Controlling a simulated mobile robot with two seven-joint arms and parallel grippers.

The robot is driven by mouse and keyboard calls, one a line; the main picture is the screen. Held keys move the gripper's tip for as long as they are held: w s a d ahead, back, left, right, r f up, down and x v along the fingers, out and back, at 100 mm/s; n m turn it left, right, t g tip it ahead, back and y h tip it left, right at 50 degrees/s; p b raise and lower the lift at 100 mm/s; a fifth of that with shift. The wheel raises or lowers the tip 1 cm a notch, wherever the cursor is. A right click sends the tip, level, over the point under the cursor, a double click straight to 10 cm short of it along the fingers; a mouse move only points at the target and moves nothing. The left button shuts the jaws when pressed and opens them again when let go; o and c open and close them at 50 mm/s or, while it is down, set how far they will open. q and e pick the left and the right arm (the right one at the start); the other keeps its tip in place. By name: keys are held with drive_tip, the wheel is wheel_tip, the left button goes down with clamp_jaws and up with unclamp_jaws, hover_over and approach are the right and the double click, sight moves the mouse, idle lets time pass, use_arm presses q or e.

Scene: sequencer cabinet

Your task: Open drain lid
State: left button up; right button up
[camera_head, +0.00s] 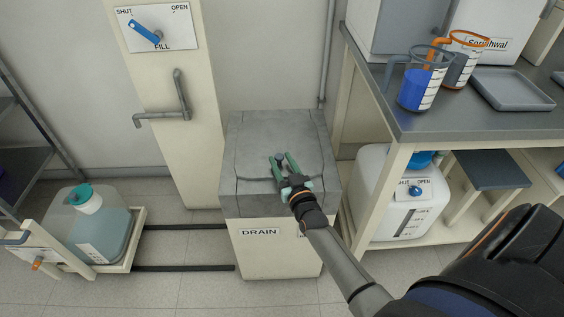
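The drain lid (254,150) is the grey slab on top of a cream box labelled DRAIN (259,232), in the middle of the camera_head view. It lies flat and closed. A small dark knob (281,157) shows near its middle. My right gripper (281,156) reaches over the lid from the lower right. Its two green fingers are open, one on each side of the knob, with a small gap showing. Whether a finger touches the knob or lid cannot be told. The wrist hides part of the lid's front edge. My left gripper is not in view.
A cream column with a blue FILL lever (145,32) and a bent grey handle (181,95) stands behind left. A bottle of blue liquid (92,235) sits on a low cart at left. A bench (470,125) with jugs and a tray (512,90) borders the right.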

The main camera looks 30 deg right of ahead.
clamp_jaws()
idle(1.1)
